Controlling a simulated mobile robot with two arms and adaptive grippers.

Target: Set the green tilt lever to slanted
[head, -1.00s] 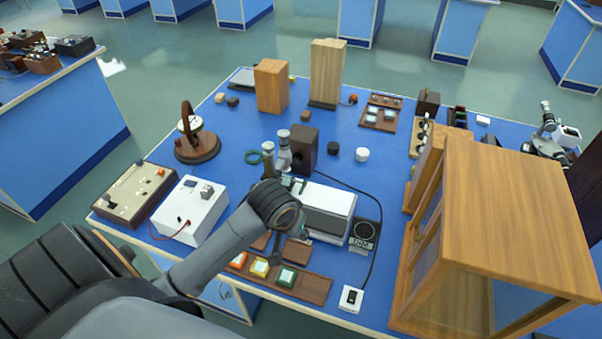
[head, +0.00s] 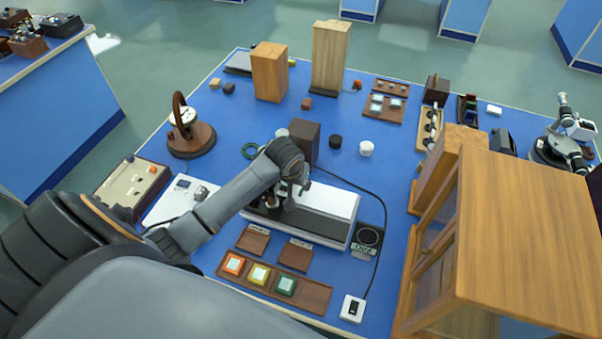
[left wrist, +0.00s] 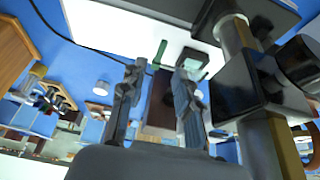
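The white-topped spectrometer (head: 335,203) with a dark front stands in the middle of the blue bench. My left gripper (head: 291,197) is over its left part and hides some of it. In the left wrist view, a slim green lever (left wrist: 160,51) shows just past the gap between the two fingertips of my left gripper (left wrist: 161,68). The fingers are apart, with nothing between them that I can see gripped. I cannot tell the lever's exact tilt. In the head view, the lever is hidden or too small to make out. My right gripper is not in view.
A dark brown block (head: 304,138) stands just behind the spectrometer. A wooden tray with orange, yellow and green squares (head: 274,282) lies in front. A large wooden cabinet (head: 525,235) blocks the right side. A black cable runs along the spectrometer's right.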

